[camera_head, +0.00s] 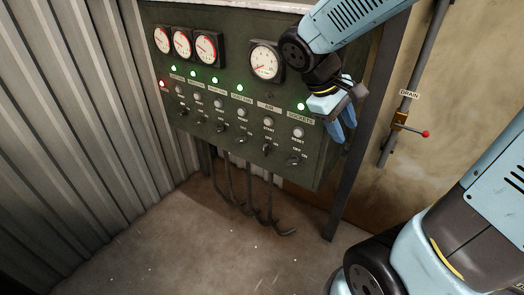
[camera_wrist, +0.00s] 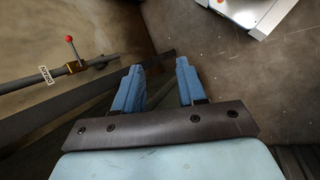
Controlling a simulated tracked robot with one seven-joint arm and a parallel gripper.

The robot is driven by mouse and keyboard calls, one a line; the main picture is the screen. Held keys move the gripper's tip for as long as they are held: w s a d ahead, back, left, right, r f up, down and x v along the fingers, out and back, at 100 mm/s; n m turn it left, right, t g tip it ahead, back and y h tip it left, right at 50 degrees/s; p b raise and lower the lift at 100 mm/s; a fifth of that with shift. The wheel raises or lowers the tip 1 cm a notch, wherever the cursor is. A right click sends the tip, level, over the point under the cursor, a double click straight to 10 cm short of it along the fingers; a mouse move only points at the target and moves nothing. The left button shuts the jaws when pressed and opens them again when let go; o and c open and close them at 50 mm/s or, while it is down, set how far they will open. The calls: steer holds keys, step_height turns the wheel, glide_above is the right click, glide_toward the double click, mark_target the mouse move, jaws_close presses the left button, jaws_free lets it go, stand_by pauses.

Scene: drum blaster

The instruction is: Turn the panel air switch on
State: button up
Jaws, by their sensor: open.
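A dark green control panel (camera_head: 222,118) hangs on the wall in the head view. Its AIR label (camera_head: 266,105) sits above a pale button marked START. The black air switch (camera_head: 267,149) is below that, with OFF and ON markings; its exact position is too small to tell. My gripper (camera_head: 343,125) is at the panel's right edge, to the right of the SOCKETS column and apart from the air switch. It is open and empty. In the wrist view, my gripper (camera_wrist: 158,82) shows two blue fingers spread, with no panel between them.
Gauges (camera_head: 266,61) and several green lights (camera_head: 239,88) line the panel. The sockets switch (camera_head: 295,161) lies between my gripper and the air switch. A drain valve with a red-tipped lever (camera_head: 425,134) is on the right wall. Cables (camera_head: 250,195) hang below the panel.

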steer(key=w+a+f+n+h, duration=0.4)
steer(key=w+f+n+h, duration=0.1)
steer(key=n+t, duration=1.4)
steer(key=n, duration=0.2)
glide_toward(264, 149)
steer(key=x, duration=0.9)
steer(key=shift+w+f, duration=0.1)
steer(key=shift+w, duration=0.1)
steer(key=c, duration=0.7)
